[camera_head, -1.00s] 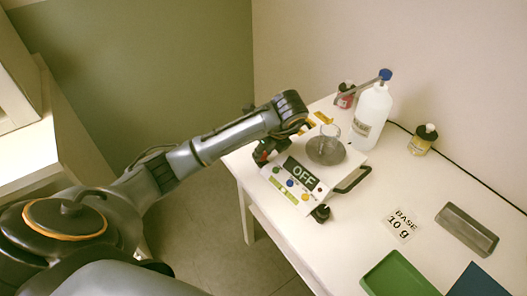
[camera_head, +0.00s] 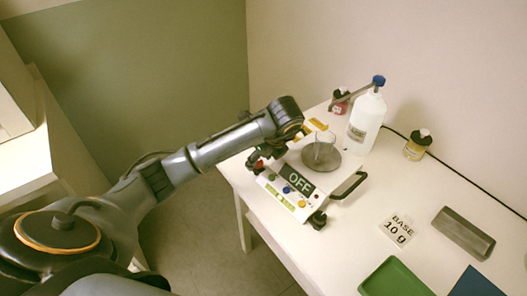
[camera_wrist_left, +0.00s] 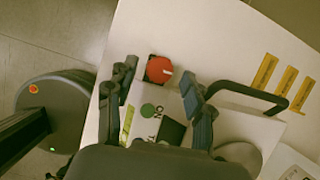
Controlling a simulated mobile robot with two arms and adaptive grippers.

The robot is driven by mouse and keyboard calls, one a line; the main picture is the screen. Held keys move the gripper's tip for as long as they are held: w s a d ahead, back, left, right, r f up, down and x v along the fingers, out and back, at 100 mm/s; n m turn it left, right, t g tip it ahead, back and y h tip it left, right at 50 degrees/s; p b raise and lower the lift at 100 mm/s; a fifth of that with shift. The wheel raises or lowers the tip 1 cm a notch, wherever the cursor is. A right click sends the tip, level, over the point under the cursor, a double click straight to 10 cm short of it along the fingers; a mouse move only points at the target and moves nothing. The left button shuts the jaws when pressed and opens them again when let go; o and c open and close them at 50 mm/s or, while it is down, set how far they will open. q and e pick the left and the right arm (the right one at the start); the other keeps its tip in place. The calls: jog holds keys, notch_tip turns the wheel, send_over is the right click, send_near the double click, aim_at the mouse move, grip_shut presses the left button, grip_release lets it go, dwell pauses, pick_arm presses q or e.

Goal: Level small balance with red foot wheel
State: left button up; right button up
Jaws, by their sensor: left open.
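The small balance (camera_head: 283,197) stands on the white table, its display reading OFF and a glass beaker (camera_head: 322,153) on its round pan. The red foot wheel (camera_wrist_left: 159,69) with a pale mark shows at a corner of the balance in the left wrist view. A bit of its red shows beside my gripper in the head view. My left gripper (camera_wrist_left: 157,80) is open, one finger on each side of the red wheel. I cannot tell whether the fingers touch it. A black foot wheel (camera_head: 317,220) shows at the near corner. My right gripper is in neither view.
A black handle (camera_head: 350,186) sticks out from the balance's side. Yellow strips (camera_wrist_left: 264,72) lie beside the balance. A white bottle (camera_head: 367,121), small red (camera_head: 338,102) and yellow (camera_head: 415,148) bottles, a BASE 10 g card (camera_head: 398,230) and a green tray (camera_head: 370,285) are on the table.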

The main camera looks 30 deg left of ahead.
pick_arm(q)
jog(key=v, duration=1.1)
jog(key=shift+r, duration=0.3)
jog(key=shift+d+f, duration=0.1)
jog(key=shift+d, duration=0.05)
